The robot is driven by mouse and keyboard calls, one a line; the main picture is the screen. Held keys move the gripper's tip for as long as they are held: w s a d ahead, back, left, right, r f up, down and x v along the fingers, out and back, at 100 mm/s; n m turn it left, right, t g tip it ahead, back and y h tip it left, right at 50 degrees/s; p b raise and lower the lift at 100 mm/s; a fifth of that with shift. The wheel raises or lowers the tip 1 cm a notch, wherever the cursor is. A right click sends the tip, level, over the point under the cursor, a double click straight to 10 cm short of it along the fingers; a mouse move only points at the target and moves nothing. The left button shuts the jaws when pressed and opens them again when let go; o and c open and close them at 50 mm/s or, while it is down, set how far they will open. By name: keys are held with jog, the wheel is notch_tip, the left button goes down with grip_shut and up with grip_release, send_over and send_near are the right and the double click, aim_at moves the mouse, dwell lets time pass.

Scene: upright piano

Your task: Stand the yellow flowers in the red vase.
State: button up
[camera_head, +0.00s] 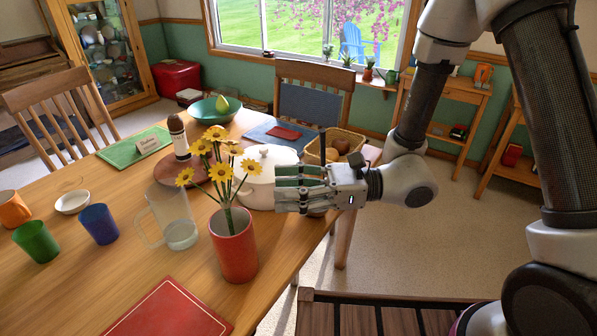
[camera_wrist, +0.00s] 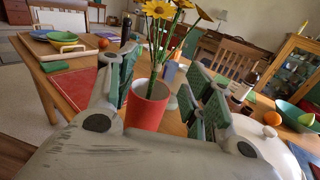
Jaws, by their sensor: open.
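The red vase (camera_head: 233,252) stands upright near the front right edge of the wooden table. The yellow flowers (camera_head: 222,167) stand in it, stems down inside its mouth and blooms spread above. My gripper (camera_head: 283,188) is open and empty, to the right of the stems and a little above the vase's rim, apart from both. In the wrist view the vase (camera_wrist: 147,108) and flowers (camera_wrist: 158,12) show ahead between the spread fingers (camera_wrist: 162,75). The lower stem ends are hidden inside the vase.
A glass pitcher (camera_head: 178,232) stands left of the vase. A white lidded pot (camera_head: 262,187) is behind it, near my fingers. A bread basket (camera_head: 350,138) sits at the far right table edge. A red mat (camera_head: 170,310) lies in front.

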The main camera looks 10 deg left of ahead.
jog(key=shift+d+r, duration=0.1)
jog(key=shift+d, duration=0.05)
jog(key=s+d+r+n+g+h, duration=0.1)
jog(key=s+d+r+n+h, duration=0.2)
jog(key=d+n, duration=0.45)
jog(key=s+d+r+n+g+h, duration=0.1)
jog(key=s+d+n+h, duration=0.35)
jog(key=d, duration=0.65)
jog(key=w+d+r+n+t+h, duration=0.1)
jog(key=d+r+t+h, duration=0.1)
jog(key=d, duration=0.6)
jog(key=w+d+r+n+t+h, duration=0.2)
jog(key=d+r+t+h, duration=0.1)
jog(key=d, duration=0.5)
jog(key=w+d+r+n+t+h, duration=0.1)
jog(key=d+r+t+h, duration=0.2)
jog(key=d, duration=0.5)
jog(key=shift+w+n+t+h, duration=0.15)
jog(key=shift+n+t+h, duration=0.35)
jog(key=shift+h, duration=0.65)
